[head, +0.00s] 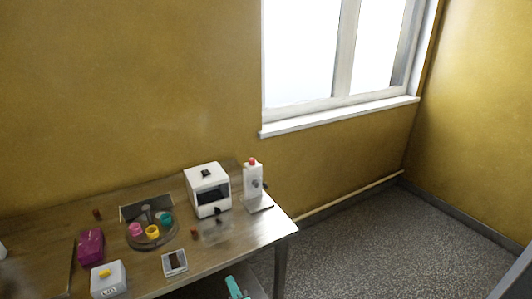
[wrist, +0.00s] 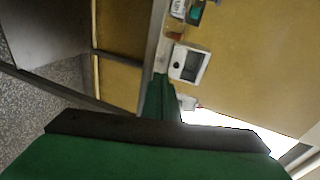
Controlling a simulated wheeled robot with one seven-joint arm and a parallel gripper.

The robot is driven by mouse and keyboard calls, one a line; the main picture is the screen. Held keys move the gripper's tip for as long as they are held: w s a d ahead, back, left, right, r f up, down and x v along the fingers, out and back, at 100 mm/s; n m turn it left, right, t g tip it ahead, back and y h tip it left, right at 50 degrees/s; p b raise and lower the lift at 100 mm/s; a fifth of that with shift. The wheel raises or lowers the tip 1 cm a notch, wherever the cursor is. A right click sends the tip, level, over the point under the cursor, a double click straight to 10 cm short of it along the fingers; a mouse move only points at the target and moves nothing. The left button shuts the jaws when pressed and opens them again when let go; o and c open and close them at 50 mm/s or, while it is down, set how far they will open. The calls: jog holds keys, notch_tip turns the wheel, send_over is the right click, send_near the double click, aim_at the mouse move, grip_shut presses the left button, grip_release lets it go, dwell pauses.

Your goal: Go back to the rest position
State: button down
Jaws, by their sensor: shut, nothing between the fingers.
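My gripper (wrist: 160,85) shows in the wrist view as narrow green fingers, shut and empty, beyond a dark bar and a broad green part of my arm. The fingers appear to touch nothing. The rest of the arm is out of the head view.
A wooden table (head: 155,268) carries a white machine (head: 206,174), a white dispenser (head: 252,180) with a red top, a round tray (head: 149,243) with coloured cups, a magenta box (head: 91,247) and a white box (head: 108,279). Grey floor (head: 385,245) is clear at right.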

jog(key=s+d+f+n+h, duration=0.2)
jog(key=s+d+f, duration=0.25)
jog(key=s, duration=0.45)
jog(key=s+d+f+n+h, duration=0.25)
jog(key=s+f, duration=0.35)
jog(key=s, duration=0.4)
jog(key=s+d+r+n+h, duration=0.1)
jog(key=s+n, duration=0.3)
jog(key=s, duration=0.5)
jog(key=s+d+r+n+t, duration=0.1)
jog(key=s+r+n, duration=0.2)
jog(key=s, duration=0.6)
jog(key=shift+d+r+n+t+h, duration=0.3)
jog(key=shift+r+n+h, duration=0.05)
jog(key=shift+r, duration=0.25)
jog(key=shift+s, duration=0.1)
